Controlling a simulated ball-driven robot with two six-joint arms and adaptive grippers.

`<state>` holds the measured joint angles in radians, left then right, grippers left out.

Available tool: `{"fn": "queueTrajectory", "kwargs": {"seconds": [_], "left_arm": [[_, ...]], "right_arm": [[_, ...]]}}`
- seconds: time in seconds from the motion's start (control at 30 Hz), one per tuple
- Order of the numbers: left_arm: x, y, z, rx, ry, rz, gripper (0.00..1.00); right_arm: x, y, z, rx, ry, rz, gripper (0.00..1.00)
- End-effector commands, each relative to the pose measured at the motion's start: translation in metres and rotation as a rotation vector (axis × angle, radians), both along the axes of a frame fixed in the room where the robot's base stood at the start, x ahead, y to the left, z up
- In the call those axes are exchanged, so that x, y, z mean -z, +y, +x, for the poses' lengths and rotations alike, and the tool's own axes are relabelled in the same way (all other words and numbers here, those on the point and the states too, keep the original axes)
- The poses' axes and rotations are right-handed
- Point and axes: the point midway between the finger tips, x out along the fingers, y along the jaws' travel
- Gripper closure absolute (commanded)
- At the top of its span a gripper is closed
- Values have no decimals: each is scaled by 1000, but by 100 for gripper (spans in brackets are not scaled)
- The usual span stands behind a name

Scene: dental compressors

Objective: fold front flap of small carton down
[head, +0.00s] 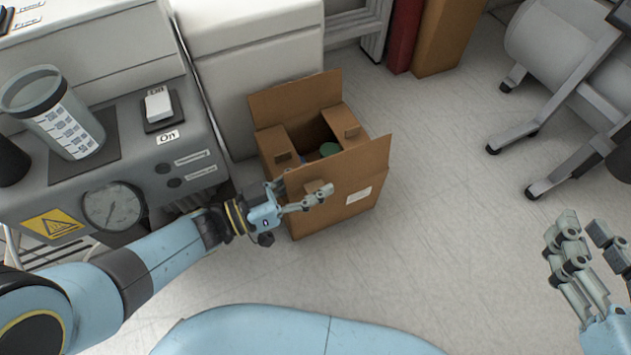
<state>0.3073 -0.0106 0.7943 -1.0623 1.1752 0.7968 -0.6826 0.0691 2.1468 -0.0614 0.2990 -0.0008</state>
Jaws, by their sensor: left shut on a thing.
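The small brown carton (335,219) stands open on the floor against a white cabinet. Its front flap (357,163) stands up on the near side, tilted outward a little. The back flap (297,96) also stands up, and narrower side flaps show at the left (274,139) and right (343,122). A green round item (329,149) shows inside; most of the contents are hidden. My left gripper (303,194) is at the left part of the front flap, shut on it, with one finger in front of the cardboard. My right gripper (588,232) is open and empty at the far right.
A grey machine with a gauge (112,206) and a clear measuring cup (55,115) is at the left. A wheeled grey stand (565,115) is at the upper right. The floor right of the carton is clear.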

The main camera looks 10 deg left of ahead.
Motion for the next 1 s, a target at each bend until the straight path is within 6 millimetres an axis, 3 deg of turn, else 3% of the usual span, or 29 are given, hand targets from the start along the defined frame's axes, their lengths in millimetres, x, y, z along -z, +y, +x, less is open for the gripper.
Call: {"fn": "queueTrajectory", "kwargs": {"seconds": [0.37,0.4,0.53,0.83,1.0], "left_arm": [[2,1,-2,0,8,1,100],[2,1,-2,0,8,1,69],[2,0,-1,0,6,1,52],[1,2,-1,-1,4,0,52],[2,20,-15,-1,5,3,52]], "right_arm": [[2,0,-1,1,5,1,73],[2,0,-1,1,5,1,73],[1,0,-1,0,4,0,73],[0,0,-1,2,4,0,73],[1,0,-1,2,4,0,73]]}}
